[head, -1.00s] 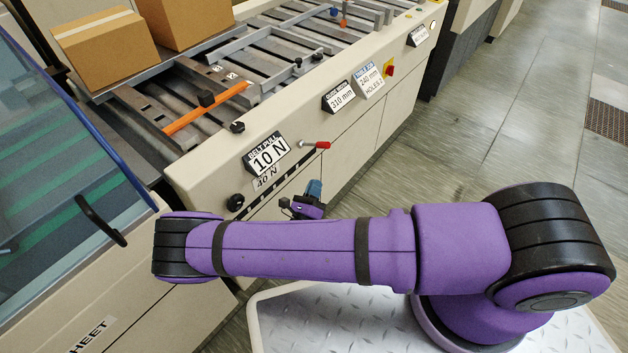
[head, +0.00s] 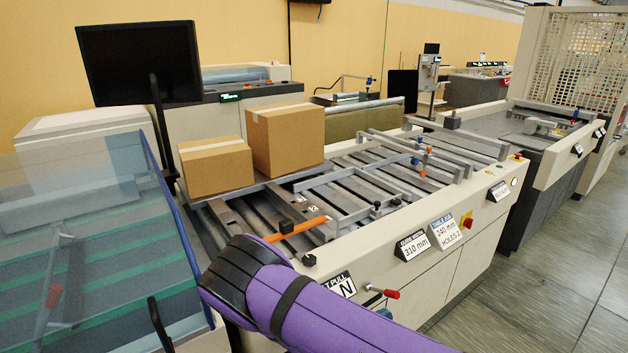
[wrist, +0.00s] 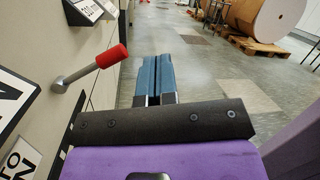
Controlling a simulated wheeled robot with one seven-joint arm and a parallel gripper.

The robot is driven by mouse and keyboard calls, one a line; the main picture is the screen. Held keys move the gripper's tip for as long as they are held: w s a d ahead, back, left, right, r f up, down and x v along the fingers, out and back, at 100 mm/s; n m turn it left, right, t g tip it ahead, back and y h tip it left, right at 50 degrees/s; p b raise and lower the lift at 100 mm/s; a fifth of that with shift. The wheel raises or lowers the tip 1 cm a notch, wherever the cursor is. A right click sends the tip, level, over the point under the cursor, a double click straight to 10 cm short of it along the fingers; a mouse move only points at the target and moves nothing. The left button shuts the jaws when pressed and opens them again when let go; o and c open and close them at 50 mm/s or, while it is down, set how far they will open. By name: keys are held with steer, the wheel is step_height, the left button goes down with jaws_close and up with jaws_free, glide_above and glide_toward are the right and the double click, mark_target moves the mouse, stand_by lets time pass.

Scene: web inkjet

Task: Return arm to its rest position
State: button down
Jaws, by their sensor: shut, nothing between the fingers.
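My purple arm (head: 330,315) crosses the bottom of the head view, its black elbow joint in front of the machine's near side. My gripper (wrist: 158,80) shows in the wrist view, its blue fingers side by side and shut with nothing between them. It points along the machine's cream front panel, over the floor. A lever with a red knob (wrist: 112,56) sticks out from the panel to the left of the fingers, apart from them. The same red knob (head: 391,294) shows in the head view. The gripper is mostly hidden in the head view.
The conveyor machine (head: 480,220) carries an orange bar (head: 300,229) and two cardboard boxes (head: 288,138) stand behind it. A clear sloped cover (head: 90,240) is at left. Open floor (head: 560,280) lies at right. Paper rolls on pallets (wrist: 262,15) stand far off in the wrist view.

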steer(key=s+d+r+m+g+y, duration=0.2)
steer(key=d+r+m+g+y, duration=0.15)
steer(key=r+m, duration=0.45)
steer(key=s+d+r+m+g+y, duration=0.25)
steer(key=r+g+y, duration=0.2)
steer(key=r, duration=0.65)
steer(key=s+d+r+m+g+y, duration=0.1)
steer(key=d+r+m+g+y, duration=0.2)
steer(key=r+m, duration=0.55)
steer(key=s+d+r+m+t+y, duration=0.3)
steer(key=s+r+m+t+y, duration=0.4)
steer(key=s+r, duration=1.2)
steer(key=shift+s+d+r+m, duration=0.15)
steer(key=shift+s+r+m, duration=0.05)
steer(key=shift+r+m, duration=0.25)
